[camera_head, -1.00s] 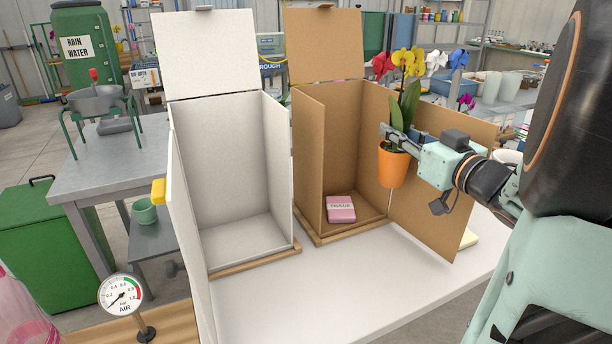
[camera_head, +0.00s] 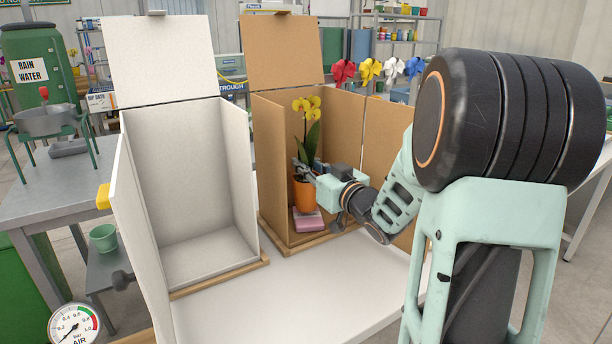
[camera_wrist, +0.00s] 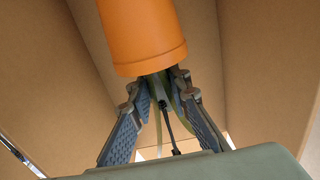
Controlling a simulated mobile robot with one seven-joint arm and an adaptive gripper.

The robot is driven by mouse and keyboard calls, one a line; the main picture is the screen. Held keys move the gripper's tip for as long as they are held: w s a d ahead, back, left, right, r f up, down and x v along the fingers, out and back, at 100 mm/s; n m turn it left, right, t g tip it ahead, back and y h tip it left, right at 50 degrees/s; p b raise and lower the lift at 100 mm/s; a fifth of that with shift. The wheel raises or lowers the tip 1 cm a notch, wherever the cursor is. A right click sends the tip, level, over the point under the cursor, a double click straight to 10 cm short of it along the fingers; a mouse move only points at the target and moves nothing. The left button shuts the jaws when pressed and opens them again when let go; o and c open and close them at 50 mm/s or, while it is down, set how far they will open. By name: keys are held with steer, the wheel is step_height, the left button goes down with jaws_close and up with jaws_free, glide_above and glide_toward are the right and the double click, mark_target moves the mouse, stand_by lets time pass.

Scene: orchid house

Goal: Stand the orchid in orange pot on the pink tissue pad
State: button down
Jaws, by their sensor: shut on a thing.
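The orchid in orange pot has yellow flowers (camera_head: 306,105), green leaves and an orange pot (camera_head: 303,196). It stands upright inside the brown open-fronted box (camera_head: 270,160). My gripper (camera_head: 307,172) is shut on the orchid just above the pot's rim. In the wrist view the fingers (camera_wrist: 163,88) close around the green plant base, beside the orange pot (camera_wrist: 142,35). The pink tissue pad (camera_head: 309,222) lies on the box floor, directly below the pot and partly hidden by it. I cannot tell whether the pot's bottom touches the pad.
The brown box's side walls stand close around the plant, and its lid (camera_head: 281,50) is up. A white open box (camera_head: 190,150) stands to the left. The white tabletop (camera_head: 270,300) in front is clear. A pressure gauge (camera_head: 74,327) is at the lower left.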

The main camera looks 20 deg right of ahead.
steer(key=shift+d+f, duration=0.1)
steer(key=shift+f, duration=0.75)
steer(key=shift+f, duration=0.1)
steer(key=shift+f+b, duration=0.15)
steer(key=shift+b, duration=0.15)
steer(key=c, duration=1.8)
jaws_free()
steer(key=shift+s+r+p, duration=0.15)
steer(key=shift+r+p, duration=0.15)
steer(key=shift+p, duration=0.05)
steer(key=s+d+p, duration=0.1)
steer(key=s+d, duration=0.1)
steer(key=s, duration=0.9)
steer(key=shift+s+d, duration=0.15)
steer(key=shift+s, duration=0.15)
